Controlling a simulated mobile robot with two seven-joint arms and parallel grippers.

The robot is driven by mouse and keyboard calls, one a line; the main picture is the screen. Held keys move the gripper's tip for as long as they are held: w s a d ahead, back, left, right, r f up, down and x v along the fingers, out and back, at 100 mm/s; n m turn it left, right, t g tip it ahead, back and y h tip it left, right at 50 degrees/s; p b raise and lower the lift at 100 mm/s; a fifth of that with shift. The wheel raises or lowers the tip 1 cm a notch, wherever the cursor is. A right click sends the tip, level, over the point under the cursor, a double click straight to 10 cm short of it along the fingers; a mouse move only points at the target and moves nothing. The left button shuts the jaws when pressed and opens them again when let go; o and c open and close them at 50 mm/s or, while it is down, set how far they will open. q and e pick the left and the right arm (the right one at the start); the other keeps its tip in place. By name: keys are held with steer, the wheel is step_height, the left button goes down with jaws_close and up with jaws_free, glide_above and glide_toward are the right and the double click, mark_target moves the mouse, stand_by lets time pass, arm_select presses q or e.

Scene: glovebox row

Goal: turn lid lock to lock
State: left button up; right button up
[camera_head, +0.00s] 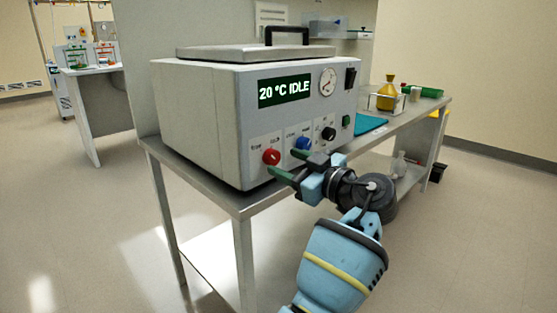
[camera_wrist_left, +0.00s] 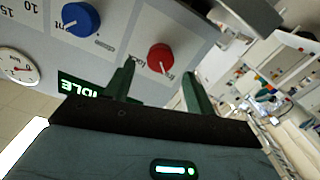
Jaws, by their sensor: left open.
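The grey bench machine (camera_head: 205,130) has a flat lid (camera_head: 250,53) with a black handle; the lid is down. Its front display (camera_head: 284,91) reads "20 °C IDLE". A red knob (camera_head: 271,157) sits at the lower left of the front panel, between small labels that seem to read free and lock. In the left wrist view the red knob (camera_wrist_left: 160,58) shows just beyond and between the fingers; where it points is unclear. My left gripper (camera_head: 295,166) is open and empty, close in front of the panel, with a finger near the red knob. My right gripper is not in view.
A blue knob (camera_head: 303,144) sits right of the red one, then a black knob (camera_head: 328,133). A gauge (camera_head: 327,81) and black switch are above. The machine stands on a grey bench (camera_head: 243,205). A teal mat (camera_head: 369,123) and yellow bottle (camera_head: 387,92) are farther right.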

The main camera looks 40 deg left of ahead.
mark_target(275, 158)
arm_select(q)
steer(key=a, duration=0.3)
steer(key=shift+w, duration=0.15)
steer(key=shift+a, duration=0.35)
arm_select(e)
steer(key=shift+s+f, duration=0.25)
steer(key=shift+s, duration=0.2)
arm_select(q)
steer(key=shift+c, duration=0.4)
